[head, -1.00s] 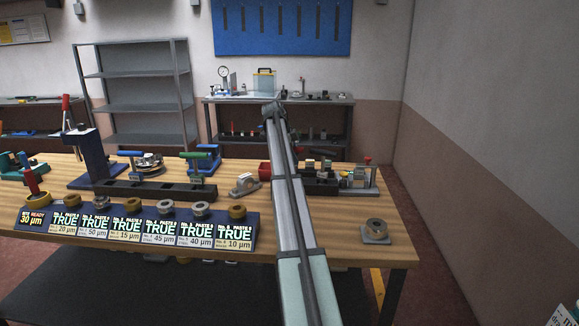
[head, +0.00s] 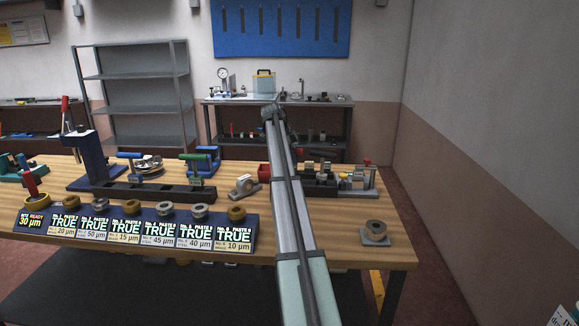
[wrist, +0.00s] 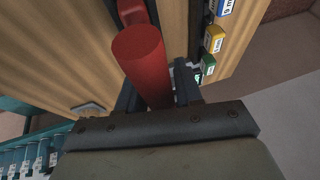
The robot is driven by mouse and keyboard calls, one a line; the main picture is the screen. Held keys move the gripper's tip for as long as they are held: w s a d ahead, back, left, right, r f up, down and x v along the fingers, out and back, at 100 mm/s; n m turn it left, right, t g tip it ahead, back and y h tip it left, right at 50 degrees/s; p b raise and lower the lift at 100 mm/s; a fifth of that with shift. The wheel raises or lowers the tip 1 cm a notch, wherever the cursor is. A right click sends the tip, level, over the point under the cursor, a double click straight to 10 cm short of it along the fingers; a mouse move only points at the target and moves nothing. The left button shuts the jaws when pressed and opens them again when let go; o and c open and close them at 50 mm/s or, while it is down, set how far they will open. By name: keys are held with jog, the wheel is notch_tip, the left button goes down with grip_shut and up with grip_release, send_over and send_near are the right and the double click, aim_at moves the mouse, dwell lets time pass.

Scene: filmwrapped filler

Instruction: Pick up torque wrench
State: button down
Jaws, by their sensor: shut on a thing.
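In the wrist view, a thick red cylinder (wrist: 143,60), which looks like the torque wrench's handle, stands between the two dark fingers of my gripper (wrist: 155,82). My gripper is shut on it. The handle's blunt end faces the camera, and another red part shows just beyond its top. The rest of the tool is hidden or out of frame. In the head view my arm reaches over the bench, and I cannot make out the gripper or the held tool there.
The wooden bench (head: 340,250) carries a dark blue label stand (head: 250,222), a blue press (head: 92,160), a grey ring block (head: 375,232) and a fixture (head: 357,180). In the wrist view, labelled yellow (wrist: 214,39) and green (wrist: 208,66) blocks line an edge.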

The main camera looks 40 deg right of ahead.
jog(key=shift+r, duration=0.1)
notch_tip(320, 180, up, 10)
jog(key=shift+f, duration=0.1)
dwell(0.5)
jog(key=w+a+f+m, duration=0.1)
jog(key=w+a, duration=0.7)
jog(key=w, duration=0.4)
jog(key=shift+a+f, duration=0.2)
jog(key=shift+a, duration=0.2)
jog(key=shift+f, duration=0.15)
